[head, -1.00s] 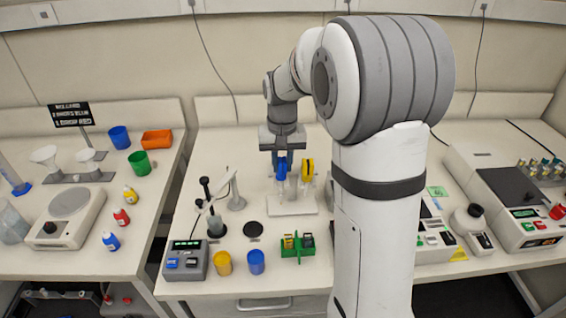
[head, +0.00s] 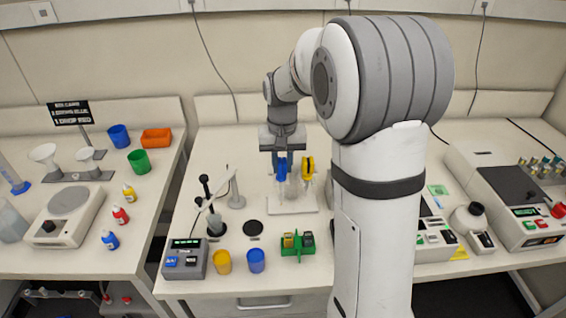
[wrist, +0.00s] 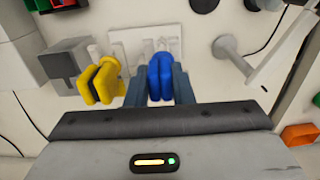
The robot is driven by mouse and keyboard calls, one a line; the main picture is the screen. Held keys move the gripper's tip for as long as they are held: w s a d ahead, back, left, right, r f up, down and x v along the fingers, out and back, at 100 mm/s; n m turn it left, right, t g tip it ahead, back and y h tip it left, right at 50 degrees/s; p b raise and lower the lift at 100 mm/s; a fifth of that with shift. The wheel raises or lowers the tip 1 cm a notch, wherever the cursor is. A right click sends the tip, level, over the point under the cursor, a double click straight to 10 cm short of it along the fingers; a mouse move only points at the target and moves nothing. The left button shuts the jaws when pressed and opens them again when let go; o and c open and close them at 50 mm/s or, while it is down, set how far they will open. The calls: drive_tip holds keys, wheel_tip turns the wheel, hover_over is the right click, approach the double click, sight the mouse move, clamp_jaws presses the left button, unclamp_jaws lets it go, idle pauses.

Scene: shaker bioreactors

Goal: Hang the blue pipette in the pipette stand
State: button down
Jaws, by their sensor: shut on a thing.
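My gripper (head: 282,160) points down over the middle bench and is shut on the blue pipette (head: 281,170). The blue pipette also shows in the wrist view (wrist: 160,76), upright between the two fingers. The pipette stand has a pale flat base (head: 290,206), seen in the wrist view (wrist: 128,42) beyond the blue pipette. The yellow pipette (head: 307,169) is upright at the stand, just right of the blue one; in the wrist view it is to the left (wrist: 100,80). Whether the blue pipette touches the stand's holder cannot be told, as the gripper hides it.
A green rack (head: 298,246), a blue cup (head: 256,260) and a yellow cup (head: 222,262) stand in front of the stand. A grey post on a round foot (head: 236,198) is to its left. My arm covers the bench to its right.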

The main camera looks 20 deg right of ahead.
drive_tip(key=c, duration=1.2)
unclamp_jaws()
drive_tip(key=shift+r+p, duration=2.55)
drive_tip(key=shift+r, duration=1)
drive_tip(key=s+t+b, duration=0.1)
drive_tip(key=s, duration=0.6)
drive_tip(key=s+n+t+b, duration=0.1)
drive_tip(key=s, duration=0.7)
drive_tip(key=s+a+n+t+b, duration=0.1)
drive_tip(key=s, duration=0.7)
drive_tip(key=shift+s+r, duration=0.15)
